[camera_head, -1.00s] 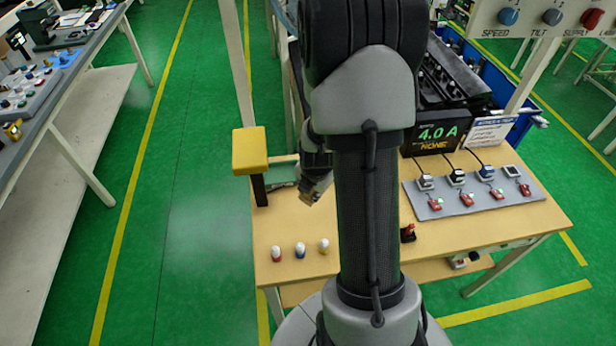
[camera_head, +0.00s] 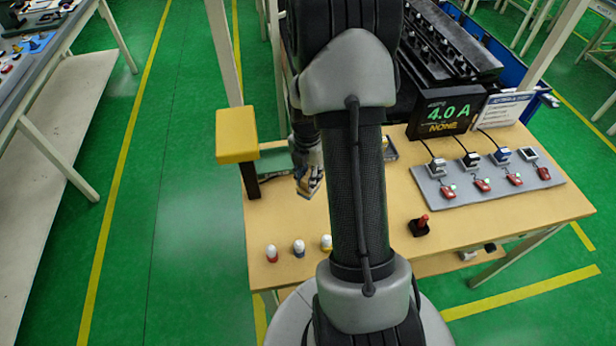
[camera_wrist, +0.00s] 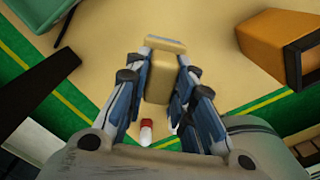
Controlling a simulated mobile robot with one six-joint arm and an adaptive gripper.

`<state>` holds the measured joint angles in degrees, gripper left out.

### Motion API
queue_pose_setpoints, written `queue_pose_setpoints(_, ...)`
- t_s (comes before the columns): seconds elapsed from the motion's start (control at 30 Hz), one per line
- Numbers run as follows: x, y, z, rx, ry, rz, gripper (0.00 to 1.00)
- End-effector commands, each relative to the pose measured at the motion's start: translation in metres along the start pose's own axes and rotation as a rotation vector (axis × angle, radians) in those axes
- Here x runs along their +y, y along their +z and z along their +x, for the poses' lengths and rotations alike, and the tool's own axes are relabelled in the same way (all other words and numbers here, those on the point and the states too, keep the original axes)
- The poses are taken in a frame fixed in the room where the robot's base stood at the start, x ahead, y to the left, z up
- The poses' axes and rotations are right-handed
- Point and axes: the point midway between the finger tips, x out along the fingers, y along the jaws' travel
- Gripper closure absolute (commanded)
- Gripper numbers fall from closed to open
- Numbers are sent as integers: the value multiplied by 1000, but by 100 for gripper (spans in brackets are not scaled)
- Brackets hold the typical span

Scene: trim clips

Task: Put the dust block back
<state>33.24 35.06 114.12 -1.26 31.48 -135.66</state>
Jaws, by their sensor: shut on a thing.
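In the wrist view, a tan block (camera_wrist: 158,85) with a wider end sits between the two fingers of my gripper (camera_wrist: 160,92). I take it to be the dust block; the fingers are closed on its sides. In the head view my gripper (camera_head: 310,185) is over the left part of the wooden table (camera_head: 365,235), partly hidden behind my arm. The block itself is hard to make out there.
A yellow box on a dark post (camera_head: 237,135) stands at the table's left edge. A green tray (camera_head: 275,164) lies beside it. Small capped pegs (camera_head: 299,247) stand at the front left. A red-topped joystick (camera_head: 420,226) and a grey connector board (camera_head: 488,180) are to the right.

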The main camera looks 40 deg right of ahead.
Motion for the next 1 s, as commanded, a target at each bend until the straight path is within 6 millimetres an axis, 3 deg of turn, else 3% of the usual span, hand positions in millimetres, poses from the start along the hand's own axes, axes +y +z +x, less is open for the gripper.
queue_pose_setpoints(0.5,0,0,56,0,0,0,99)
queue_pose_setpoints(1.0,1,0,62,-1,1,0,99)
